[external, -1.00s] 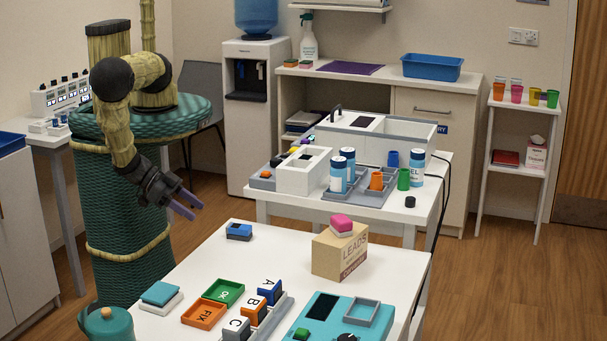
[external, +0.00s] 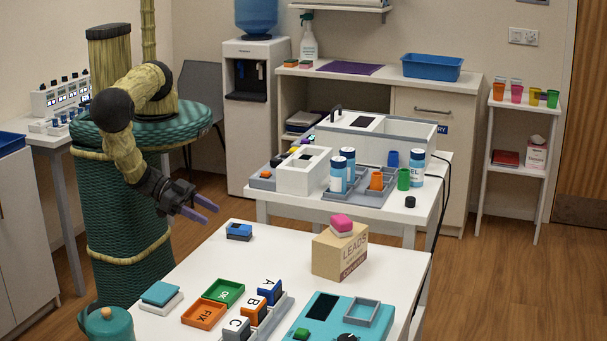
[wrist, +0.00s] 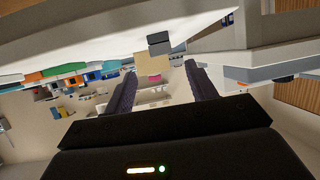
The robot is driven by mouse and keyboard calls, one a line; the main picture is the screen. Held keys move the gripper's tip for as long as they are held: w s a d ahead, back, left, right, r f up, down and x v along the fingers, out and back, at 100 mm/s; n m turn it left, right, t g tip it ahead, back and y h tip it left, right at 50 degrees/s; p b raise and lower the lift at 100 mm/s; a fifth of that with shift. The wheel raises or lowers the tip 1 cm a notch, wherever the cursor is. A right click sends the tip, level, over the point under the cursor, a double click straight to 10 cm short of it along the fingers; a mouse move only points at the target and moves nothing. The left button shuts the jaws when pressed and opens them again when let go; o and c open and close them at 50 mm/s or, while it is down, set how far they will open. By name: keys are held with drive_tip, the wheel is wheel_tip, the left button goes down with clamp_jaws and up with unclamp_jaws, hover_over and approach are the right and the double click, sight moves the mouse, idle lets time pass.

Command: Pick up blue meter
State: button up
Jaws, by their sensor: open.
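The blue meter (external: 239,231) is a small block with a blue top, a dark patch and a darker base. It sits on the near white table close to its back left corner. My gripper (external: 206,211) is open and empty, to the left of the meter and apart from it, beyond the table edge. In the wrist view, my gripper (wrist: 158,86) has its two dark fingers spread with nothing between them. A small dark grey block (wrist: 159,43) shows ahead of them under the tilted table; it appears to be the meter.
Lettered blocks (external: 254,309), green (external: 224,291) and orange (external: 204,314) trays and a teal device (external: 345,316) lie nearer. The table around the meter is clear.

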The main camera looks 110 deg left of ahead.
sight(238, 226)
drive_tip(key=b+x, duration=0.1)
drive_tip(key=x, duration=0.4)
drive_tip(key=shift+w, duration=0.4)
drive_tip(key=shift+w+f, duration=0.3)
drive_tip(key=shift+w, duration=0.05)
drive_tip(key=shift+w+a, duration=0.1)
drive_tip(key=shift+w, duration=0.15)
drive_tip(key=shift+r+p+x, duration=0.2)
drive_tip(key=shift+p+x, duration=0.85)
drive_tip(key=shift+x, duration=1.3)
drive_tip(key=shift+w+a, duration=0.1)
drive_tip(key=shift+a, duration=0.05)
drive_tip(key=c, duration=1.1)
